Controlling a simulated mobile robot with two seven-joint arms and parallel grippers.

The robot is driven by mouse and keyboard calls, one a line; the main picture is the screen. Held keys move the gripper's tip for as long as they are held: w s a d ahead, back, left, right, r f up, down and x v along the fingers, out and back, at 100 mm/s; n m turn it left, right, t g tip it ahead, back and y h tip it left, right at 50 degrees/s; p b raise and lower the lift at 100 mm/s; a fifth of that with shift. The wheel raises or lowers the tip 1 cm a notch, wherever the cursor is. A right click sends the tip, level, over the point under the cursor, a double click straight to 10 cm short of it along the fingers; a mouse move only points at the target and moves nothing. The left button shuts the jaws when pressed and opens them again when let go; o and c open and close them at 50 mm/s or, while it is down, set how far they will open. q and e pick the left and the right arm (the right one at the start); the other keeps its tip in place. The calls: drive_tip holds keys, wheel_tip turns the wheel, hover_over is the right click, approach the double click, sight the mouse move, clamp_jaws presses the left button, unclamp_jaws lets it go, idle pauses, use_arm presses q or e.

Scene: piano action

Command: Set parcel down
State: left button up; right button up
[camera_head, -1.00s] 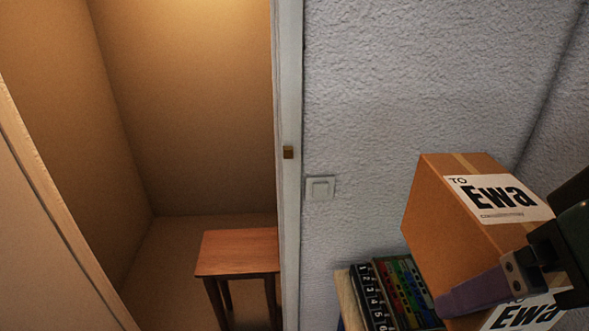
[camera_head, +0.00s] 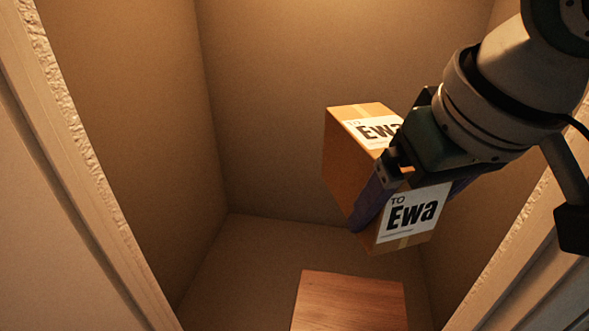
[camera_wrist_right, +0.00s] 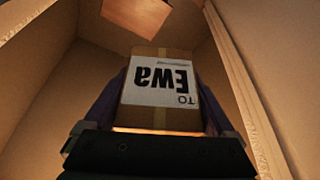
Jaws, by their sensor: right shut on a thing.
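The parcel (camera_head: 345,165) is a brown cardboard box with tape and white labels reading "TO Ewa". My right gripper (camera_head: 405,205) is shut on it, with purple fingers on two opposite sides. The parcel hangs in the air inside the doorway, tilted in the head view, above and behind the small wooden table (camera_head: 350,300). In the right wrist view the parcel (camera_wrist_right: 160,105) sits between the fingers, and the table top (camera_wrist_right: 145,15) shows at the upper edge, apart from it. My left gripper is not in view.
The table top looks bare where it shows. Door frame edges stand at left (camera_head: 95,190) and right (camera_head: 510,245). The alcove's back wall (camera_head: 270,100) is behind the parcel. Open floor (camera_head: 250,270) lies left of the table.

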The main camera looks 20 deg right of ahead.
drive_tip(key=w+d+f+m+h+b, duration=0.15)
drive_tip(key=w+d+f+b, duration=0.3)
drive_tip(key=f+b, duration=1.2)
drive_tip(key=w+d+f+m+b, duration=0.2)
drive_tip(key=w+d+f+b, duration=0.25)
drive_tip(key=f+b, duration=1.2)
drive_tip(key=w+d+f+m+h+b, duration=0.1)
drive_tip(key=w+d+f+m+b, duration=0.35)
drive_tip(key=f+b, duration=1.2)
drive_tip(key=f+n+b, duration=0.1)
drive_tip(key=f+b, duration=0.1)
drive_tip(key=f, duration=0.3)
drive_tip(key=s+d+f+n+b, duration=0.1)
drive_tip(key=f+b, duration=0.1)
drive_tip(key=f, duration=0.3)
drive_tip(key=f+b, duration=0.2)
drive_tip(key=f, duration=0.3)
drive_tip(key=shift+s+d+f+n+g+y, duration=0.15)
drive_tip(key=shift+f+n+g+y, duration=0.15)
drive_tip(key=shift+n, duration=0.1)
wheel_tip(320, 180, down, 4)
drive_tip(key=shift+r+b, duration=0.25)
drive_tip(key=shift+b, duration=0.8)
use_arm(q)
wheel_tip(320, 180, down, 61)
use_arm(e)
drive_tip(key=shift+f, duration=0.2)
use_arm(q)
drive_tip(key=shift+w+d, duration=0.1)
